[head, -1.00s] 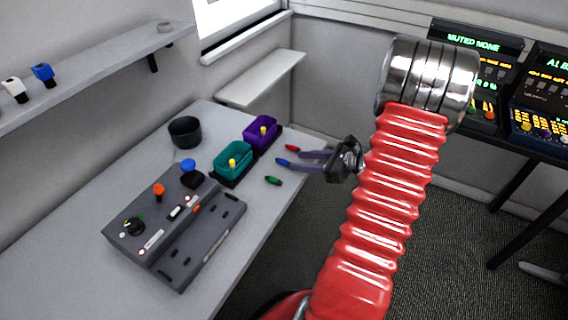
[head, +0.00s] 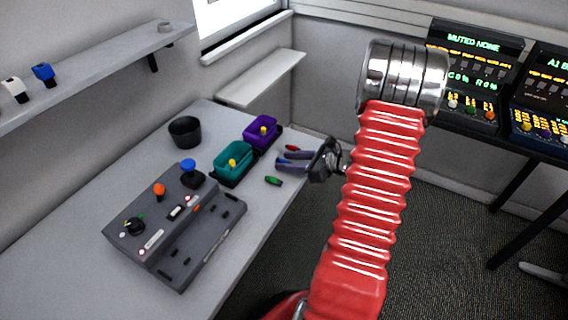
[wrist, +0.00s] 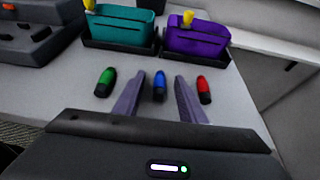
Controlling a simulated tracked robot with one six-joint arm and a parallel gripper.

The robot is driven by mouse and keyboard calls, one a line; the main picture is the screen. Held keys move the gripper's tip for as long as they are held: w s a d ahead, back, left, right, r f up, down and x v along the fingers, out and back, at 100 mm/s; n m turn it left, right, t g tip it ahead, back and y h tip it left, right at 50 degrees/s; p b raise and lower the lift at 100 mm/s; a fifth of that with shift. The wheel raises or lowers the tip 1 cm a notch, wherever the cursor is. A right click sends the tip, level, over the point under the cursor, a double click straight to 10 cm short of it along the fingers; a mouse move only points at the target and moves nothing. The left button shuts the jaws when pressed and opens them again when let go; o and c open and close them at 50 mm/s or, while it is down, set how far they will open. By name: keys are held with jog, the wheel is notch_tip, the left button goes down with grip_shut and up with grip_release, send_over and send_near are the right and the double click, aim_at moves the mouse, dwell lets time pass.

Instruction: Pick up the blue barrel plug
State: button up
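The blue barrel plug (wrist: 159,86) lies on the desk in the wrist view, between the two purple-grey fingers of my gripper (wrist: 160,95). The fingers are spread apart with a visible gap on each side of the plug, so nothing is gripped. In the head view my gripper (head: 280,159) points left over the desk's right end, and the blue plug (head: 280,163) is mostly hidden by the fingers. A green plug (wrist: 105,82) lies left of the fingers and a red plug (wrist: 204,89) lies right of them.
A teal bin (head: 233,158) and a purple bin (head: 260,132) stand just beyond the plugs, each with a yellow knob. A dark control console (head: 175,225) and a black bowl (head: 185,131) take up the desk's left part. The desk's edge is close on the right.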

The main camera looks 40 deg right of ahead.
jog(key=shift+c, duration=0.3)
grip_shut()
dwell(0.5)
